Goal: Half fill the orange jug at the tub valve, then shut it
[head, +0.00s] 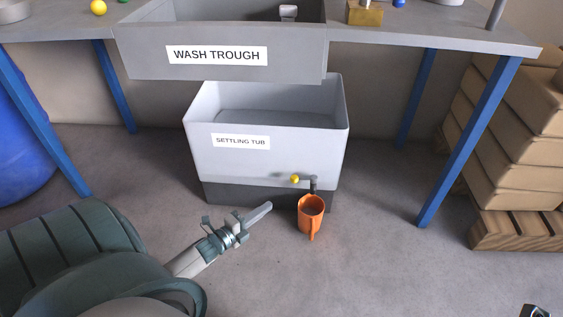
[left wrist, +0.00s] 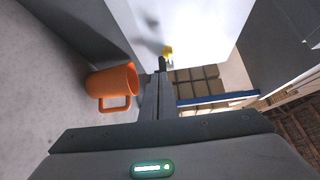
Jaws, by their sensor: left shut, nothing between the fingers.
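The settling tub (head: 240,160), a pale grey bin on a dark base, stands on the floor below the wash trough. Its valve, with a yellow knob (head: 294,179) and a dark spout (head: 314,184), is low on the front right. The orange jug (head: 311,211) stands upright on the floor under the spout, handle toward me; its contents cannot be made out. My left gripper (head: 268,207) is shut and empty, left of the jug and apart from it. In the left wrist view the jug (left wrist: 112,82) and yellow knob (left wrist: 167,51) lie beyond the fingers.
The wash trough (head: 150,57) overhangs the tub's back. Blue table legs (head: 470,143) stand either side. The floor right of the jug is clear.

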